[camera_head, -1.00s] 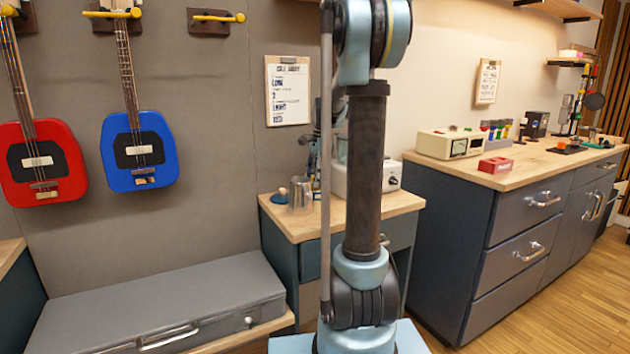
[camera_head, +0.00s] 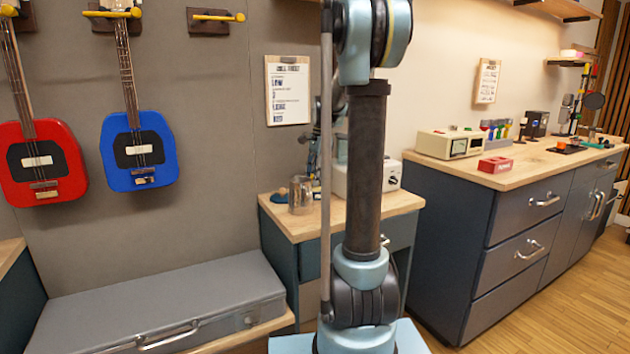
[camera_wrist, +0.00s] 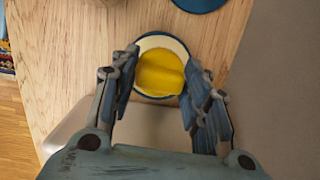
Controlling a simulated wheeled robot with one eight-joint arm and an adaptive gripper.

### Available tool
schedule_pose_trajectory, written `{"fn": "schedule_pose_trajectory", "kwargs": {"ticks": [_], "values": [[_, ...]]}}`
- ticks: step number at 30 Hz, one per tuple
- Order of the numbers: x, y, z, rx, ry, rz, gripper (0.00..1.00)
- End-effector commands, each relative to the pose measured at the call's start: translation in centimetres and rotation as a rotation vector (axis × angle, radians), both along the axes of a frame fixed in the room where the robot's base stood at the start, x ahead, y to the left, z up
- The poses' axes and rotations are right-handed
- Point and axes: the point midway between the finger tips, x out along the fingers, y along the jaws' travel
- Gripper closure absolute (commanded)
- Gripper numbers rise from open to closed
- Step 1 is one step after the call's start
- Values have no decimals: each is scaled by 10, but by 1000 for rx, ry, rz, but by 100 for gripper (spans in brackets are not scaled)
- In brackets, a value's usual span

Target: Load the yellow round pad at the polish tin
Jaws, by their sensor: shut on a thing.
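The yellow round pad (camera_wrist: 160,75) is between my fingertips in the wrist view, with a crease across it. My gripper (camera_wrist: 161,66) is shut on it and points down at a wooden top. The polish tin (camera_wrist: 158,40), round with a pale inside and dark blue rim, shows around and behind the pad. The pad lies over the tin's opening; I cannot tell how firmly it touches the inside. A blue disc (camera_wrist: 201,3), perhaps the tin's lid, lies at the top edge. In the head view the pad and tin cannot be made out.
The small wooden-topped cabinet (camera_head: 400,203) carries a cream box (camera_head: 392,176) and a blue disc by the wall. A long dark counter (camera_head: 520,215) stands to the right, with a meter box (camera_head: 450,143) and red block (camera_head: 495,165). A grey case (camera_head: 160,295) lies at lower left.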

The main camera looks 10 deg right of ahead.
Motion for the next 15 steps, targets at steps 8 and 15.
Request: {"fn": "schedule_pose_trajectory", "kwargs": {"ticks": [8,15], "values": [[0,0,19,0,0,0,76],[0,0,34,0,0,0,76]]}}
